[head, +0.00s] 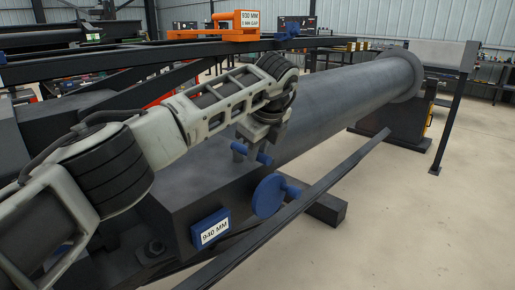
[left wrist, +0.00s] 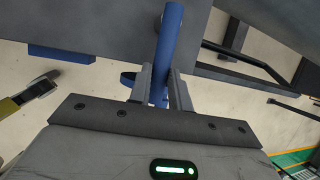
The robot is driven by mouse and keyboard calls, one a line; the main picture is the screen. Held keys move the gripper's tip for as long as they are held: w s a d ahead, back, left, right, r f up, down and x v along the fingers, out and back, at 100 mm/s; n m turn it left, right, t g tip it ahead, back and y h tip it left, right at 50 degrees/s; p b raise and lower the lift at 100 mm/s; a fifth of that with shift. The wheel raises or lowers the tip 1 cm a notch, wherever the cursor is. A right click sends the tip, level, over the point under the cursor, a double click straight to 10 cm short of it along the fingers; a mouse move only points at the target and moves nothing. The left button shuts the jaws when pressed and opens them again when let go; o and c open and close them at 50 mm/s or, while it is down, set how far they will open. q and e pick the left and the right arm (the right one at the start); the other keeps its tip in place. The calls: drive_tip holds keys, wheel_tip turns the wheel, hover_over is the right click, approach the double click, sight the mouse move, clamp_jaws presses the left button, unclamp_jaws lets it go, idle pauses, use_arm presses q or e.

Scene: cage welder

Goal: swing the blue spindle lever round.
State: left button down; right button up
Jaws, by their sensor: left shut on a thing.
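The blue spindle lever (head: 240,150) shows in the head view as a short blue bar beside the large grey tube, above the dark machine housing. My left gripper (head: 264,143) reaches down onto it from above and covers part of it. In the left wrist view the lever (left wrist: 168,45) is a blue rod running down between the two fingers. My left gripper (left wrist: 160,92) is shut on it there, one finger on each side. The rod's lower end is partly hidden by the fingers. My right gripper is in neither view.
A blue disc (head: 268,197) and a blue "940 MM" sign (head: 211,229) are on the housing below the lever. The long grey tube (head: 340,100) runs to the back right. A dark rail (head: 310,203) crosses in front. Open floor lies at the right.

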use_arm(q)
drive_tip(key=c, duration=1.3)
unclamp_jaws()
drive_tip(key=shift+r, duration=0.1)
drive_tip(key=v, duration=1.6)
drive_tip(key=shift+b, duration=0.45)
drive_tip(key=shift+w+a, duration=0.1)
